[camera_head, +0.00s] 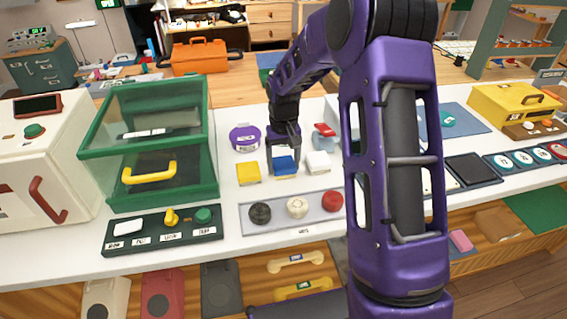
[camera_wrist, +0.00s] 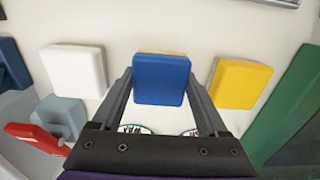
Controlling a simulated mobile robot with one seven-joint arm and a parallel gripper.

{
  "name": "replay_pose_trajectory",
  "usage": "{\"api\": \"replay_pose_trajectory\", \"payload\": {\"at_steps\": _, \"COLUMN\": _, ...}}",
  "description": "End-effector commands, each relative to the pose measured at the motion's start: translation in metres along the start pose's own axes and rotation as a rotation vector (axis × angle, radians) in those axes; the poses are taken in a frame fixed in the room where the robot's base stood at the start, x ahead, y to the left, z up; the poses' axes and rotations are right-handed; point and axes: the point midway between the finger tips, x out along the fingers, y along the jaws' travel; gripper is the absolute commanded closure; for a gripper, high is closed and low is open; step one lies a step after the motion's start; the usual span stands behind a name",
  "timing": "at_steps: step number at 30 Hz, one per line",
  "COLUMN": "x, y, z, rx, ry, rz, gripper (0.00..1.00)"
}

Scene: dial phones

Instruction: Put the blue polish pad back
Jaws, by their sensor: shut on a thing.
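The blue polish pad (camera_head: 286,165) is a small square block at the middle of the white counter, between a yellow pad (camera_head: 248,173) and a white pad (camera_head: 318,162). My gripper (camera_head: 285,152) points down over it and is shut on it. In the wrist view the blue pad (camera_wrist: 161,79) sits between the two fingers (camera_wrist: 160,85). The white pad (camera_wrist: 75,71) is to its left and the yellow pad (camera_wrist: 241,84) to its right, both apart from the fingers. A sliver of yellow shows behind the blue pad's far edge. I cannot tell whether the blue pad touches the counter.
A grey tray (camera_head: 276,219) with black, cream and red round knobs lies in front of the pads. A purple round container (camera_head: 245,137) and a red-topped item (camera_head: 325,130) stand behind. A green-framed glass case (camera_head: 150,140) is at left. My arm hides part of the counter at right.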

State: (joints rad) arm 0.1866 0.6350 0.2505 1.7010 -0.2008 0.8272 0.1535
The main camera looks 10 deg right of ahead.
Motion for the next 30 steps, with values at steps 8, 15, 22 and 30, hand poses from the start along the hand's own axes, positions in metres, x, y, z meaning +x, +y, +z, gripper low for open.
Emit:
{"api": "replay_pose_trajectory", "payload": {"at_steps": 8, "x": 0.003, "y": 0.000, "z": 0.000, "rx": -0.001, "ry": -0.001, "rz": 0.000, "gripper": 0.00}}
{"api": "replay_pose_trajectory", "payload": {"at_steps": 15, "x": -0.003, "y": 0.000, "z": 0.000, "rx": 0.000, "ry": 0.000, "rz": 0.000, "gripper": 0.00}}
{"api": "replay_pose_trajectory", "payload": {"at_steps": 22, "x": -0.040, "y": 0.000, "z": -0.001, "rx": 0.000, "ry": 0.004, "rz": 0.001, "gripper": 0.00}}
{"api": "replay_pose_trajectory", "payload": {"at_steps": 30, "x": -0.096, "y": 0.000, "z": -0.001, "rx": 0.000, "ry": 0.004, "rz": 0.000, "gripper": 0.00}}
